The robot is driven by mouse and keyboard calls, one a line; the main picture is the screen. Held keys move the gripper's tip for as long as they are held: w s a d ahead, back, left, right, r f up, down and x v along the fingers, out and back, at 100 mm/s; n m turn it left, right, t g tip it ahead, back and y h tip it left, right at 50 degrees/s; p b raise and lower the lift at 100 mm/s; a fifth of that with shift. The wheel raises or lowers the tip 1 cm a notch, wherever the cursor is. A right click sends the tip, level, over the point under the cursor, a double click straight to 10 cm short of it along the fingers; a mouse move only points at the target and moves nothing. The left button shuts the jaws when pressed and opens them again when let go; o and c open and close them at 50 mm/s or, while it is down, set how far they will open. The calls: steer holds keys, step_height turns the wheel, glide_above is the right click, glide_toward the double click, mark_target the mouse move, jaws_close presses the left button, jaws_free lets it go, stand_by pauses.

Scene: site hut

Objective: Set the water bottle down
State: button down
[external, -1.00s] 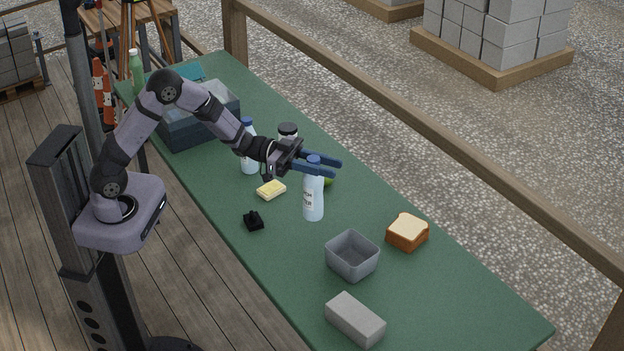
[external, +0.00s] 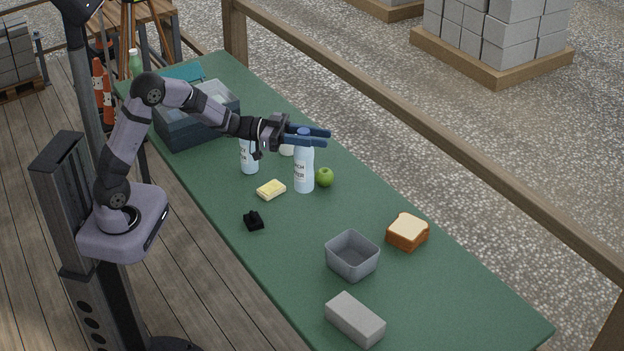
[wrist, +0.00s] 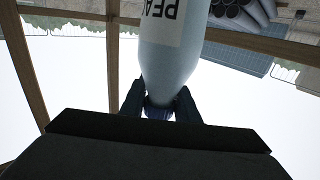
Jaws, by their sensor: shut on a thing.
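The water bottle (external: 303,170) is pale blue with a white label and a dark blue cap. My gripper (external: 313,136) is shut on it at the cap and holds it upright over the green table, left of the green apple. I cannot tell from this angle how far its base is from the tabletop. In the wrist view the bottle (wrist: 172,55) runs up from between the two blue fingers (wrist: 160,105), with part of its label showing. A second, similar bottle (external: 249,158) stands to the left, partly hidden by my wrist.
A green apple (external: 324,177) is close right of the held bottle. A yellow sponge (external: 271,189), black item (external: 253,221), grey bin (external: 352,256), bread (external: 407,231) and grey block (external: 355,319) lie nearer. A white jar (external: 287,150) is partly hidden behind. Table between bin and apple is clear.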

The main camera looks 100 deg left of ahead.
mark_target(302, 166)
steer(key=s+a, duration=0.1)
steer(key=s+a+b, duration=0.1)
steer(key=s+r+b, duration=0.1)
steer(key=s, duration=0.1)
steer(key=shift+a, duration=0.4)
steer(key=shift+d, duration=0.4)
steer(key=shift+s+d+f+m+h, duration=0.1)
steer(key=shift+d+f+m+h, duration=0.2)
steer(key=shift+d+h, duration=0.3)
steer(key=shift+s+d+f+m+h, duration=0.1)
steer(key=shift+d+f+m+h, duration=0.05)
steer(key=shift+d+m+h, duration=0.4)
steer(key=shift+d+f, duration=0.1)
steer(key=shift+f, duration=5)
steer(key=c, duration=1.4)
jaws_free()
steer(key=shift+o, duration=0.2)
